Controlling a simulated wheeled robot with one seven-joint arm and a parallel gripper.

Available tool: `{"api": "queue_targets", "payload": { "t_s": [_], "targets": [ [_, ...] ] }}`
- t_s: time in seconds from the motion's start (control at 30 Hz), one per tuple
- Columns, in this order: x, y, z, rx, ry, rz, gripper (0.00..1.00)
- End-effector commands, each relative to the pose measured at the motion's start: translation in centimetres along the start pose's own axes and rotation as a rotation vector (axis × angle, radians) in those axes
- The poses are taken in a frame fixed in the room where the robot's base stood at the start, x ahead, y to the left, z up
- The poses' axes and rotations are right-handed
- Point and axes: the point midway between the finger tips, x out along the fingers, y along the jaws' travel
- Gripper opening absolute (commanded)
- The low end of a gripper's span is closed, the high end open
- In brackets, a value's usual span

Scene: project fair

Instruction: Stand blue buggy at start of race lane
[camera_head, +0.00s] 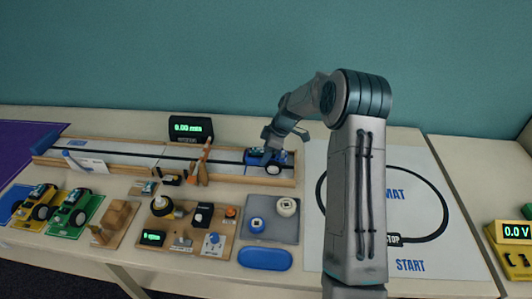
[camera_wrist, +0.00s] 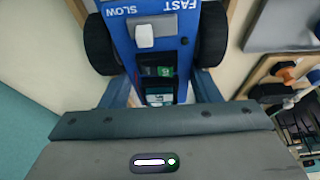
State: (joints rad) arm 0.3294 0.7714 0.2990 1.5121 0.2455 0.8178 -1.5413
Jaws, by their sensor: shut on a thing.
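The blue buggy (camera_head: 277,157) is at the right end of the race lane (camera_head: 228,166), a long pale track with wooden side rails and a dark centre line. My gripper (camera_head: 272,140) reaches down onto the buggy from above and is shut on it. In the wrist view the blue buggy (camera_wrist: 160,55) fills the space between my gripper's fingers (camera_wrist: 160,88), with black wheels on both sides, a white switch and FAST and SLOW labels. The buggy looks roughly level. I cannot tell whether its wheels touch the lane.
A dark display (camera_head: 191,128) stands behind the lane. A wooden post (camera_head: 204,160) and a white card (camera_head: 86,163) are at the lane. Yellow (camera_head: 35,200) and green (camera_head: 72,212) buggies, a circuit board (camera_head: 185,228) and a grey tray (camera_head: 271,231) stand in front. A white mat lies right.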

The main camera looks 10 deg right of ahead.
Motion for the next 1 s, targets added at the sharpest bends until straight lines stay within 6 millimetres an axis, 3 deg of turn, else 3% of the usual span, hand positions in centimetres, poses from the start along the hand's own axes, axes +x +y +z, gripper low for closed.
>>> {"api": "queue_targets", "payload": {
  "t_s": [1.0],
  "targets": [
    [0.60,0.04,0.28,0.000,0.000,0.001,0.40]
  ]
}}
